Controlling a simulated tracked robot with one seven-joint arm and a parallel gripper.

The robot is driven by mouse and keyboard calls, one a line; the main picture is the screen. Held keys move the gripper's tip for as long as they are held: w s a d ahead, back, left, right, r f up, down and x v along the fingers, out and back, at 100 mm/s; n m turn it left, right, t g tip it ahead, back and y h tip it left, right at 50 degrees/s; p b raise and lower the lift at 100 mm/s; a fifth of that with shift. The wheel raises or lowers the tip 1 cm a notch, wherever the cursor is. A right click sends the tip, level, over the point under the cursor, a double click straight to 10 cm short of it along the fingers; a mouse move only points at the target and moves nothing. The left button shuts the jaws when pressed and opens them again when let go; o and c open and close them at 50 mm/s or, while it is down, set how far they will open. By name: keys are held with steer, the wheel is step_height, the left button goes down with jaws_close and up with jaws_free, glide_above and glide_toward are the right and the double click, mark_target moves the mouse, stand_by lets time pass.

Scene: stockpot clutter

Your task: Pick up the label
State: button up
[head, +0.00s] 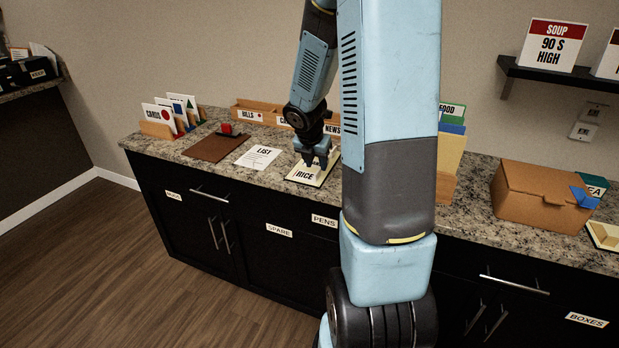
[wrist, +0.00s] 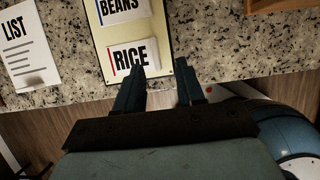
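A white RICE label (head: 304,176) with a red edge lies on a cream board on the counter; it also shows in the wrist view (wrist: 131,55). A BEANS label (wrist: 120,8) with a blue edge lies beyond it on the same board (wrist: 172,62). My gripper (head: 318,162) is over the board in the head view and hides part of it. In the wrist view my gripper (wrist: 160,75) has its two fingers apart with nothing between them.
A LIST sheet (head: 258,158) and a brown mat (head: 213,148) lie left of the board. Card holders (head: 160,130) and wooden bins (head: 250,112) stand behind. A cardboard box (head: 535,195) is at the right. The counter's front edge is close to the board.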

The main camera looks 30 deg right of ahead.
mark_target(317, 173)
steer(key=x, duration=0.3)
steer(key=shift+w+a+f, duration=0.15)
steer(key=shift+w+f, duration=0.05)
steer(key=shift+f, duration=0.1)
steer(key=shift+x, duration=0.8)
steer(key=shift+c, duration=0.2)
jaws_close()
